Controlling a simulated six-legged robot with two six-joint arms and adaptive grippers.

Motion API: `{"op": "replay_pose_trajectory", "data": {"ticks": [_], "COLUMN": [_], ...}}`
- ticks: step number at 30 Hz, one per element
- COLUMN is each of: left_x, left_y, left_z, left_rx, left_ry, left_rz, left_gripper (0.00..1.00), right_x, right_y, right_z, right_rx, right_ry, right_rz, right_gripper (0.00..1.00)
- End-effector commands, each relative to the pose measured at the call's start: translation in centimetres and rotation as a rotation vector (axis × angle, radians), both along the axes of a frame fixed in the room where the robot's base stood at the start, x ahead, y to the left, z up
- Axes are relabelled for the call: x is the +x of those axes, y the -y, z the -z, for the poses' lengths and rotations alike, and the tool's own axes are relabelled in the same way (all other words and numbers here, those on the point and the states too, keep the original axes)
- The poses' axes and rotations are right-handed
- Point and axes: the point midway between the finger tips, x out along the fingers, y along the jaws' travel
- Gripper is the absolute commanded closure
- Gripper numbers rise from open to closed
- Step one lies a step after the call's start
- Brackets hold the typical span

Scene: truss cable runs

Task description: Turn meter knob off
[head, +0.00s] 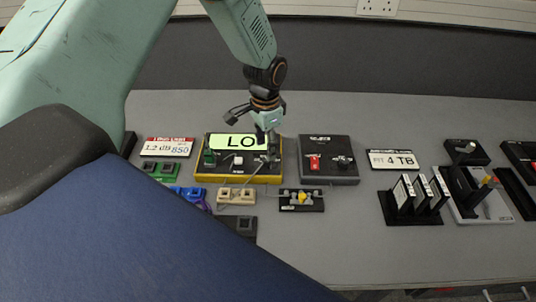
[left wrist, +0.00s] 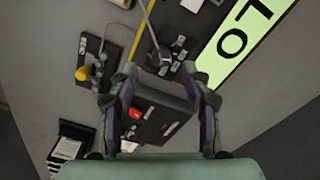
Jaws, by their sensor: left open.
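The meter is a yellow-edged dark box (head: 202,177) with a lit green display (head: 233,141) reading "LO". The display also shows at the upper right of the left wrist view (left wrist: 236,42). A small pale part (head: 238,160) sits on the meter's front panel below the display; I cannot tell surely whether it is the knob. My left gripper (head: 248,128) is over the meter's right half, fingers apart and empty, covering part of the display's right end. In the left wrist view its fingers (left wrist: 160,72) spread beside the meter's edge. Contact cannot be told. My right gripper is not in view.
Right of the meter is a black box (head: 343,174) with a red switch (head: 314,162). In front are a fixture with a yellow knob (head: 302,197), a beige socket block (head: 236,196) and blue connectors (head: 190,196). Cables run near the meter.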

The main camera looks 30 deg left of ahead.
Motion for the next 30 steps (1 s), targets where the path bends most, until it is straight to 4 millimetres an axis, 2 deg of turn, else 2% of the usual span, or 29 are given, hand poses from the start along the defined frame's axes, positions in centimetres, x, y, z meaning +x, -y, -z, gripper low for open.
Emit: {"op": "replay_pose_trajectory", "data": {"ticks": [3,9,20,30], "left_x": [-0.1,0.1,0.5,0.5], "left_y": [0.0,0.1,0.2,0.1], "left_z": [2.1,4.1,4.6,4.6], "left_rx": [0.001,0.001,0.0,0.0], "left_ry": [-0.002,0.001,0.001,0.001], "left_rz": [-0.001,0.001,0.0,0.0], "left_gripper": [0.52,0.52,0.52,0.8], "right_x": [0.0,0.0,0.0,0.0], "right_y": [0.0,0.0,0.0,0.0], "right_z": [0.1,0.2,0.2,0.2], "right_rx": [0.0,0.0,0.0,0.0], "right_ry": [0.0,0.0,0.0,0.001], "right_rz": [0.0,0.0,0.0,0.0], "right_gripper": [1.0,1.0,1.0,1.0]}}
